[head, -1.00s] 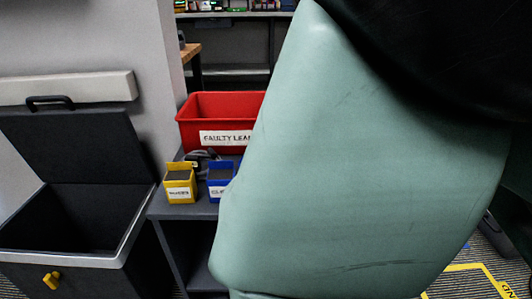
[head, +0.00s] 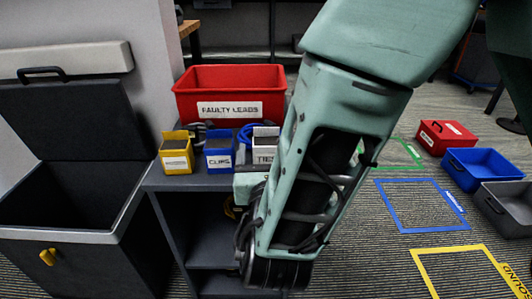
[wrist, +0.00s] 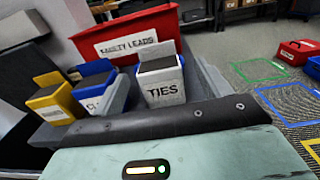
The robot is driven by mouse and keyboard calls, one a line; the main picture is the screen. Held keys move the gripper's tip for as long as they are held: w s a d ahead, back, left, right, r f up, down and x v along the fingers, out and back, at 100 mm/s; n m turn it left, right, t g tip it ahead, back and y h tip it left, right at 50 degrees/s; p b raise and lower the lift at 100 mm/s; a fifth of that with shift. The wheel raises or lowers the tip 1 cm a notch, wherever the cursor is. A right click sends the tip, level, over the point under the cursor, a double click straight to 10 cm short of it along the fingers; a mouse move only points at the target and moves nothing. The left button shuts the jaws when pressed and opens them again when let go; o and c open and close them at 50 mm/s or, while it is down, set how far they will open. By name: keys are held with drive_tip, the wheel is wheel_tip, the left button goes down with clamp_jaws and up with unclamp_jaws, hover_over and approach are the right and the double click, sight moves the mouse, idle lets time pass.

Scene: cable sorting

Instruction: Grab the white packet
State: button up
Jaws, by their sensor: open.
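The white packet (head: 265,142), a small upright box labelled TIES with a dark top, stands on the dark grey stand at the right end of a row of packets. My arm covers its right side in the head view. In the wrist view the white packet (wrist: 162,82) shows whole, just beyond the gripper body. My gripper (head: 250,183) is open and empty, low at the stand's near side and apart from the packet.
A yellow packet (head: 176,153) and a blue packet (head: 219,151) stand left of the white one. The red FAULTY LEADS bin (head: 230,92) is behind them. A dark open-lidded bin (head: 75,205) is at left. Floor trays and taped squares lie right.

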sight(267, 149)
drive_tip(key=shift+w+b, duration=0.5)
drive_tip(key=shift+w, duration=1.4)
drive_tip(key=c, duration=1)
drive_tip(key=shift+c, duration=0.2)
